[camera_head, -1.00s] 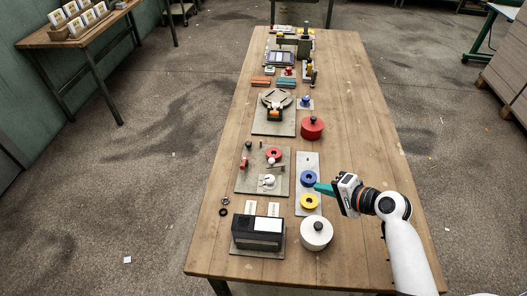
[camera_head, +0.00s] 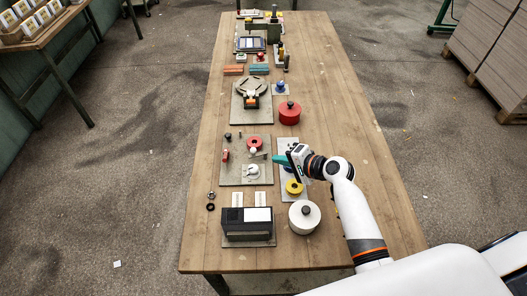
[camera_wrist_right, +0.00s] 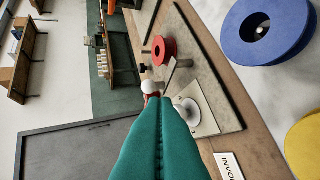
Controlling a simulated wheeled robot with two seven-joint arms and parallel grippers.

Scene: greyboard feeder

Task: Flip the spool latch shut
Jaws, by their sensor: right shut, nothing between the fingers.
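The spool plate (camera_head: 234,176) is a grey board carrying a red spool (camera_head: 254,142), a small white ball (camera_head: 253,150), a flat metal strip and a white round piece (camera_head: 254,170). In the right wrist view the red spool (camera_wrist_right: 163,50), white ball (camera_wrist_right: 150,87) and metal strip (camera_wrist_right: 171,74) show beyond my fingertips. Which piece is the latch, I cannot tell for sure. My right gripper (camera_head: 274,159) is shut and empty, its teal fingers at the plate's right edge, pointing left. In the wrist view its fingertips (camera_wrist_right: 157,103) overlap a partly hidden red piece below the ball. My left gripper is not in view.
A blue spool (camera_wrist_right: 262,28) and a yellow spool (camera_head: 293,187) sit right of the plate. The table's right side is mostly clear.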

